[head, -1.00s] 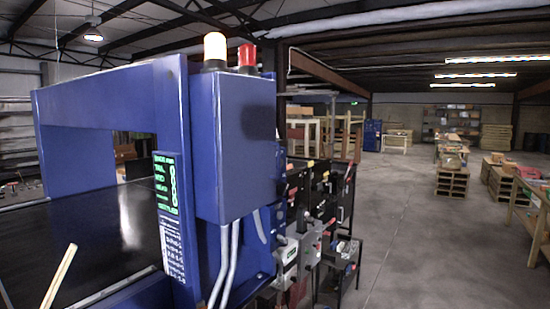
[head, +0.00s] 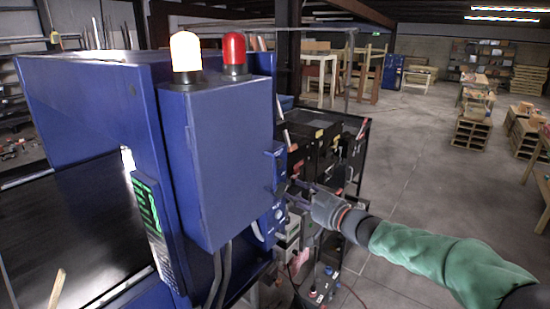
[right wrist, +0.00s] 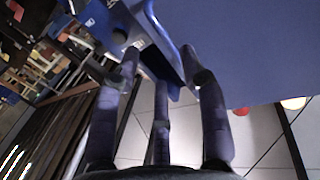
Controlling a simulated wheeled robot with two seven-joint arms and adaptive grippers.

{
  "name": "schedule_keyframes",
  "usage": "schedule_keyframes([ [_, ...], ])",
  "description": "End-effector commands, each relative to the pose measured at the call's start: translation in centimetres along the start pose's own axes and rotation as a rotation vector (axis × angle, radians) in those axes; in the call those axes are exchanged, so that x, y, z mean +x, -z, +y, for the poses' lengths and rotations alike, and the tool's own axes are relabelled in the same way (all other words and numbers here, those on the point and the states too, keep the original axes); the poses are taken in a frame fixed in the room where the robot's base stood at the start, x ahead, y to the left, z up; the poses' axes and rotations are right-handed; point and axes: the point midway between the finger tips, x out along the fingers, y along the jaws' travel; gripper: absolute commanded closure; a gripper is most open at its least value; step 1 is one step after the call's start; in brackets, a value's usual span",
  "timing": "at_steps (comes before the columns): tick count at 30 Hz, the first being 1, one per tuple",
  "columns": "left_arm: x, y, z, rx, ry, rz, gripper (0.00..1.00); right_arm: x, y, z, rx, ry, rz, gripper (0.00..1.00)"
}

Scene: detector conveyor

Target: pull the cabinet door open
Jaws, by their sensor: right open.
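The cabinet (head: 222,165) is a blue box on the side of a larger blue machine frame, and its door looks closed. A blue handle (head: 275,168) stands out from its right-hand side. My right gripper (head: 293,190) is just right of the handle, its fingers pointing left towards the cabinet. In the right wrist view, the open fingers (right wrist: 162,65) reach up to a blue handle-like bar (right wrist: 172,62), which shows between them. Whether they touch it cannot be told. The blue cabinet face (right wrist: 260,50) fills the upper right there. My left gripper is out of view.
A white-yellow lamp (head: 186,52) and a red lamp (head: 234,50) stand on top of the cabinet. A black conveyor belt (head: 75,225) lies at left. A dark rack with boxes (head: 325,140) stands close behind my right gripper. The floor (head: 415,180) at right is open.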

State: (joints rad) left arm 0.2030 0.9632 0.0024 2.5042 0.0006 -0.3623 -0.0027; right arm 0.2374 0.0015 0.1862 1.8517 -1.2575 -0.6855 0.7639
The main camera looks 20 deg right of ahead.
Motion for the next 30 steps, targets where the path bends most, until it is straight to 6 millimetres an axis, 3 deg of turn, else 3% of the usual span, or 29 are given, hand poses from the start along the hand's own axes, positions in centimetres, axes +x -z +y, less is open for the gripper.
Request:
schedule_keyframes([
  [1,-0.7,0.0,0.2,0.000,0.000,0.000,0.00,-0.4,1.9,0.0,-0.019,0.005,0.012,0.57],
  [5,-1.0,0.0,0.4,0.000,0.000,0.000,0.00,-0.7,3.5,-0.1,-0.043,0.014,0.026,0.57],
  [11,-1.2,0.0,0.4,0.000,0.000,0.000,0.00,1.4,3.6,-0.2,-0.046,0.017,0.025,0.57],
  [21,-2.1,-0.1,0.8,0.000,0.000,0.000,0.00,7.3,3.8,-0.3,-0.045,0.015,0.026,0.57],
  [30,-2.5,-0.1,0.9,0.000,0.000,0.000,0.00,9.7,3.8,-0.3,-0.045,0.014,0.027,0.57],
])
